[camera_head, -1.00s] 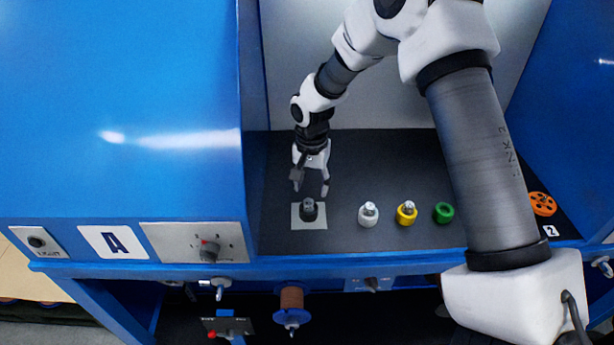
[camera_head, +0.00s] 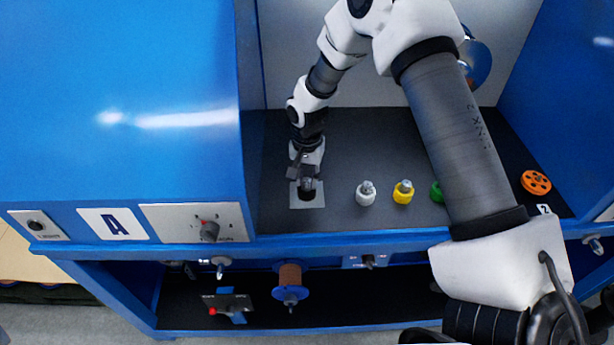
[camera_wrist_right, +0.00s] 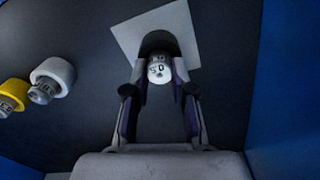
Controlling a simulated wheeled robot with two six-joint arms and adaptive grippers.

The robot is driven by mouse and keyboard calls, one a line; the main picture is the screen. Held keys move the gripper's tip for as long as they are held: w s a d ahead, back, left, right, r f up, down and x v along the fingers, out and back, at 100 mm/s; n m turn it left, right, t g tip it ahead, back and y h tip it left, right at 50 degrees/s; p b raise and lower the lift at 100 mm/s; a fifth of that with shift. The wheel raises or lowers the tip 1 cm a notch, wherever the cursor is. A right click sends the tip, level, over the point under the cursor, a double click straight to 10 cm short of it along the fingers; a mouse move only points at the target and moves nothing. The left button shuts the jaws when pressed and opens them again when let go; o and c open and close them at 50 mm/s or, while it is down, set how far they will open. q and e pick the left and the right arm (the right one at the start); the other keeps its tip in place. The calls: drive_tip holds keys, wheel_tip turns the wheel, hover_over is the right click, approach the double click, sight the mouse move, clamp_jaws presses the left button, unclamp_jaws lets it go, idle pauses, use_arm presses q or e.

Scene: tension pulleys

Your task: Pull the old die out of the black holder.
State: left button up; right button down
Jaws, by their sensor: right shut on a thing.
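The black holder (camera_head: 307,195) stands on a light square plate in the dark recess, and shows as a dark rounded shape in the right wrist view (camera_wrist_right: 158,42). The old die (camera_wrist_right: 160,73) shows there as a pale round end with dark lettering, seated in the holder. My right gripper (camera_head: 305,184) is down at the holder. In the right wrist view its two fingers (camera_wrist_right: 161,68) are closed on the die from both sides. The head view hides the die behind the gripper. My left gripper is not in view.
An orange wheel (camera_head: 536,182) lies farther right. A blue wall (camera_head: 249,150) closes the recess on the left.

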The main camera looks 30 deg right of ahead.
drive_tip(key=shift+r+p, duration=1.55)
drive_tip(key=shift+r, duration=0.05)
wheel_tip(320, 180, up, 4)
drive_tip(key=p, duration=0.3)
drive_tip(key=shift+r+p, duration=0.1)
drive_tip(key=shift+p, duration=0.3)
